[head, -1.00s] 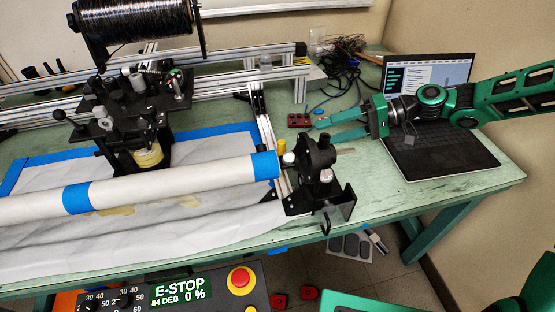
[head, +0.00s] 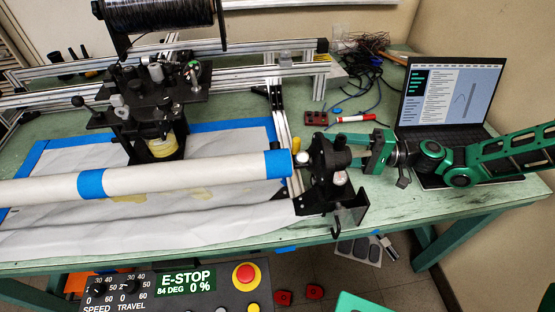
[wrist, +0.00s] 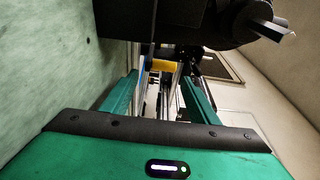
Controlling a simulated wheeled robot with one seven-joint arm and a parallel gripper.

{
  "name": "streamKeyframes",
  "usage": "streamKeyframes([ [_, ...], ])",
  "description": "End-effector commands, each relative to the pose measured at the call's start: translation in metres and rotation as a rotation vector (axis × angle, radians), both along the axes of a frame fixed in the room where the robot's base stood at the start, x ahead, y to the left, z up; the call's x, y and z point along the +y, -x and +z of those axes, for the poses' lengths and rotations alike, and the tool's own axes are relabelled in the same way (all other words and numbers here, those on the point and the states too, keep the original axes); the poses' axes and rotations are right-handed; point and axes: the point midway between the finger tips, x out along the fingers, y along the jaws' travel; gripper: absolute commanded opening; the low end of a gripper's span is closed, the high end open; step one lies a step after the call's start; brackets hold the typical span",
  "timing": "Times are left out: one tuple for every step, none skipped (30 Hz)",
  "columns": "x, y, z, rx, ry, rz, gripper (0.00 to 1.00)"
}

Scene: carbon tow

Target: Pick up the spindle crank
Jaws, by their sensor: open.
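A black end stand (head: 328,168) holds the right end of the white tube. A yellow grip (head: 297,150) shows upright just behind the tube's end. It may be the spindle crank's handle; the rest of the crank is hidden behind the stand. My gripper (wrist: 163,85) comes in from the right, low over the table, with its fingers pointing at the stand's back side. The fingertips are partly hidden by the stand in the head view. In the wrist view the jaws are open and apart, and the yellow grip (wrist: 160,66) appears beyond them, not held.
The stand's black body with a metal stub (wrist: 285,35) is close above my fingers in the wrist view. A laptop (head: 440,100) is behind my arm. Cables are farther back.

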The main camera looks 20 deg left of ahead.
Motion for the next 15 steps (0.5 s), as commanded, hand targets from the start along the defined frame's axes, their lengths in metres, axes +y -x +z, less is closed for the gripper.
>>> streamKeyframes([
  [0.002, 0.000, 0.000, 0.000, 0.001, -0.001, 0.55],
  [0.003, 0.000, 0.000, 0.000, 0.001, -0.001, 0.55],
  [0.005, 0.001, 0.000, 0.000, 0.001, -0.002, 0.55],
  [0.007, 0.002, 0.000, 0.000, 0.001, -0.001, 0.55],
  [0.010, 0.003, 0.000, 0.000, 0.001, 0.000, 0.55],
  [0.015, 0.005, 0.000, 0.000, 0.001, 0.002, 0.55],
  [0.019, 0.007, 0.000, 0.001, 0.001, 0.002, 0.55],
  [0.024, 0.008, 0.000, 0.000, 0.001, 0.001, 0.55],
  [0.030, 0.010, 0.000, 0.000, 0.001, 0.002, 0.55],
  [0.035, 0.012, 0.000, 0.000, 0.001, 0.002, 0.55],
  [0.039, 0.013, 0.000, 0.000, 0.001, 0.001, 0.55],
  [0.045, 0.014, 0.000, -0.001, 0.001, 0.001, 0.55],
  [0.049, 0.016, 0.000, -0.001, 0.001, 0.001, 0.55],
  [0.052, 0.017, 0.000, -0.001, 0.001, 0.001, 0.55],
  [0.056, 0.017, 0.000, -0.002, 0.002, 0.000, 0.55],
])
